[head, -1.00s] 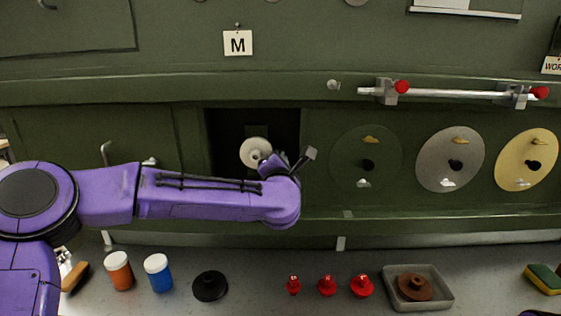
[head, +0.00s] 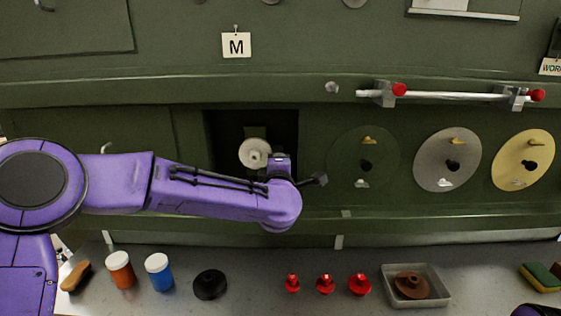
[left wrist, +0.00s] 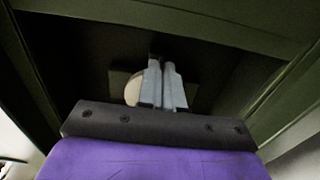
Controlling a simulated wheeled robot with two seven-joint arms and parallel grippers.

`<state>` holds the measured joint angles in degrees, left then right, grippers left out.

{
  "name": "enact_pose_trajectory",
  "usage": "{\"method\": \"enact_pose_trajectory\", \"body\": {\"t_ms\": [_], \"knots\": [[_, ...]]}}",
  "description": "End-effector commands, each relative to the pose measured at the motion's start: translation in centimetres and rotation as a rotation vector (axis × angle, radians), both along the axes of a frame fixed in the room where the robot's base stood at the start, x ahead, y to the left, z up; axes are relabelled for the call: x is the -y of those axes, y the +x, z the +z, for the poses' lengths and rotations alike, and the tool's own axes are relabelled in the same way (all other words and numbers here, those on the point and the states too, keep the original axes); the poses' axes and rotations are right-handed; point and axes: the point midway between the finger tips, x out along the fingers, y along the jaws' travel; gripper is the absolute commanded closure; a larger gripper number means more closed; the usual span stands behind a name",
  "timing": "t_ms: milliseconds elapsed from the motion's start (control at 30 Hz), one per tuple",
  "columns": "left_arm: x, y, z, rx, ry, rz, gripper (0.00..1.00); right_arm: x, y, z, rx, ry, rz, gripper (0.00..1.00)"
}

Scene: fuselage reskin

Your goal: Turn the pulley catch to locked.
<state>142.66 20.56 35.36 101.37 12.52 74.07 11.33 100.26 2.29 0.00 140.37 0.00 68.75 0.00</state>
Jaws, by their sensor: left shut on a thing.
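A white pulley (head: 254,153) sits in a dark square recess (head: 224,125) in the green wall; part of it also shows behind my fingers in the left wrist view (left wrist: 132,90). My left gripper (head: 279,160) reaches into the recess just right of the pulley. In the left wrist view its two grey fingers (left wrist: 163,84) are close together, shut on the pulley catch. The catch is mostly hidden by the fingers, so its exact angle cannot be told. My right gripper is out of view.
Grey and yellow discs (head: 447,161) (head: 523,160) hang right of the recess, below a silver bar (head: 445,94) with red knobs. The bench below holds two jars (head: 158,273), a black pulley (head: 210,284), several red pieces (head: 325,285) and a grey tray (head: 440,297).

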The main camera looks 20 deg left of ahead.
Motion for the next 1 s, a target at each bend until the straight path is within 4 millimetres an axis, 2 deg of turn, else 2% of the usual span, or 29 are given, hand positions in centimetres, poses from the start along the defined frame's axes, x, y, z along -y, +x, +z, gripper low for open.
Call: {"method": "enact_pose_trajectory", "body": {"t_ms": [33,500,533,567,600,867,1000], "knots": [[-0.3,0.1,0.6,0.010,0.005,0.008,1.00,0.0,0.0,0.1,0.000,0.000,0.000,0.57],[-0.3,0.1,0.7,0.009,0.016,0.008,1.00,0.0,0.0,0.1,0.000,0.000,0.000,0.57],[-0.3,0.1,0.7,0.009,0.015,0.008,0.85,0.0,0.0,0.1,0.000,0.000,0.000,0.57],[-0.3,0.1,0.7,0.008,0.016,0.008,0.75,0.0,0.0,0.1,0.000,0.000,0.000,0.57],[-0.3,0.1,0.6,0.007,0.016,0.007,0.69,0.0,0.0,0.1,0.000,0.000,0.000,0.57],[-0.1,0.0,0.3,0.003,0.015,0.003,0.69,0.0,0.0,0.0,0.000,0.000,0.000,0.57],[0.4,-1.5,0.0,0.003,0.014,0.001,0.69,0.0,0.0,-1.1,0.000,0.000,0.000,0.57]]}}
